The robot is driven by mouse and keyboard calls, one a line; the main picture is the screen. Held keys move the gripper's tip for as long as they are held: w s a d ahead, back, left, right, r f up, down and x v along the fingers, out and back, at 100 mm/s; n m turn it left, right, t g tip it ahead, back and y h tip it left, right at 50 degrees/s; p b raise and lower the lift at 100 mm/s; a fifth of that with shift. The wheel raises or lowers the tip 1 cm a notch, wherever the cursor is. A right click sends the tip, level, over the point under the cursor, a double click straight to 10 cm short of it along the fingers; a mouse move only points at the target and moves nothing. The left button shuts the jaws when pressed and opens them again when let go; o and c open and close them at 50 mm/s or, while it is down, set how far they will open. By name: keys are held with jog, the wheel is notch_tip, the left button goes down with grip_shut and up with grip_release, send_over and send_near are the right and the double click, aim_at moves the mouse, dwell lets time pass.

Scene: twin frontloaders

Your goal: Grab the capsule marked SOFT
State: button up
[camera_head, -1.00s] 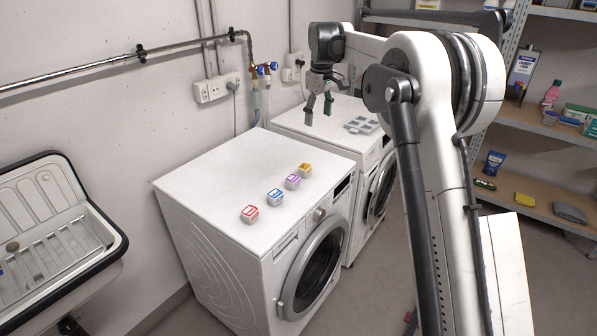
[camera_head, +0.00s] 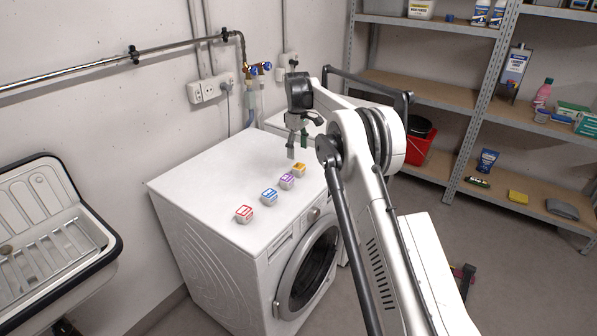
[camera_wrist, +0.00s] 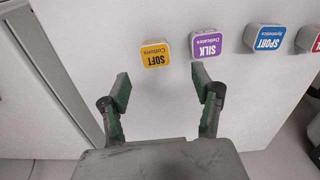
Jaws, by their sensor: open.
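The SOFT capsule (camera_wrist: 155,54) is a small yellow-topped block marked "SOFT Cottons". It stands on top of the near washing machine (camera_head: 190,185) and is the rearmost of a row, seen in the head view (camera_head: 299,169). The purple SILK capsule (camera_wrist: 206,45) stands beside it, also in the head view (camera_head: 287,181). My gripper (camera_wrist: 160,88) is open and empty, above the machine top. In the wrist view SOFT and SILK lie just beyond the fingertips, SOFT nearer the left finger and SILK nearer the right. In the head view my gripper (camera_head: 297,153) is just behind SOFT.
The blue SPORT capsule (camera_wrist: 264,38) and a red capsule (camera_head: 244,214) continue the row towards the front. The second machine (camera_head: 275,122) stands behind, partly hidden by my arm. A sink (camera_head: 45,230) is at left and shelves (camera_head: 430,90) at right. The near machine's left top is clear.

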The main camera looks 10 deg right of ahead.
aim_at(299, 166)
jog(key=shift+w+d+f, duration=0.15)
jog(key=shift+f, duration=1.8)
jog(key=shift+w+d+f, duration=0.1)
jog(key=shift+d+f, duration=0.05)
jog(key=shift+f, duration=1.8)
jog(key=c, duration=1.1)
